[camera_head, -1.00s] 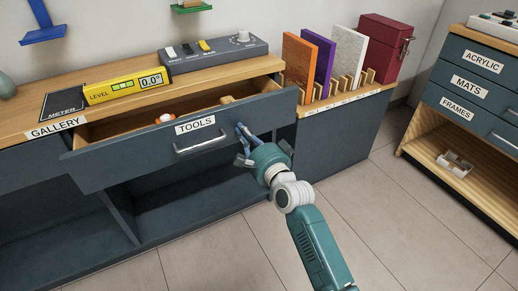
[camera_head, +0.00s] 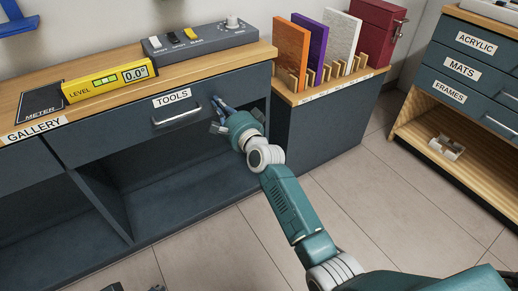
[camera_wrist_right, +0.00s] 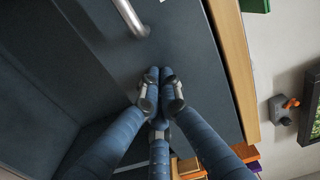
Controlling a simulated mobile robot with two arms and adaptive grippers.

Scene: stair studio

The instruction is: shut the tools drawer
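The tools drawer (camera_head: 110,130) is a dark blue-grey front with a white TOOLS label (camera_head: 172,98) and a silver bar handle (camera_head: 178,115). Its front sits close under the wooden counter top, and no opening into it shows. My right gripper (camera_head: 218,104) is at the right part of the drawer front, right of the handle. In the right wrist view its blue fingers (camera_wrist_right: 161,78) are drawn together with nothing between them, tips at or very near the front. The handle (camera_wrist_right: 130,15) is also there. Small dark tips at the head view's bottom left edge may be my left gripper (camera_head: 135,287).
On the counter lie a yellow level (camera_head: 108,80), a black meter box (camera_head: 38,105) and a grey switch box (camera_head: 200,40). Coloured panels (camera_head: 308,48) stand in a rack at right. An open shelf lies below the drawer. The floor (camera_head: 350,200) is clear.

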